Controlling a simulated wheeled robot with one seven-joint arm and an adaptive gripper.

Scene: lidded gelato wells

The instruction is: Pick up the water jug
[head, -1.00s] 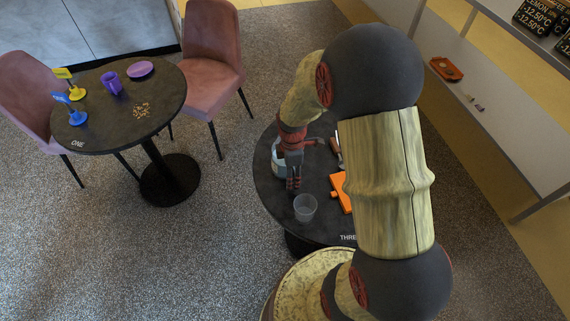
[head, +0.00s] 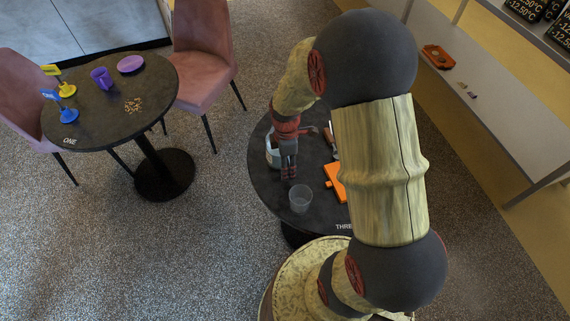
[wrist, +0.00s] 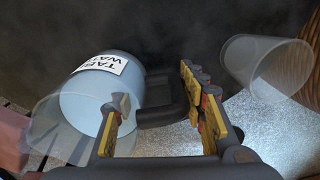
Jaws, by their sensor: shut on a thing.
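The water jug (head: 272,155) is at the left part of the round dark table marked THREE (head: 268,196), partly hidden by my gripper (head: 289,172). In the wrist view the jug (wrist: 88,105) is clear, with bluish water and a white label reading "TAP WA…". Its dark handle (wrist: 158,115) runs between my fingers. My gripper (wrist: 160,118) is shut on the jug at its handle. I cannot tell whether the jug's base touches the table.
A clear empty cup (head: 300,198) stands close in front of the jug; it also shows in the wrist view (wrist: 268,66). An orange board (head: 336,181) lies to the right, partly behind my arm. Table ONE (head: 95,135) holds signs, a purple mug and a purple lid-like disc.

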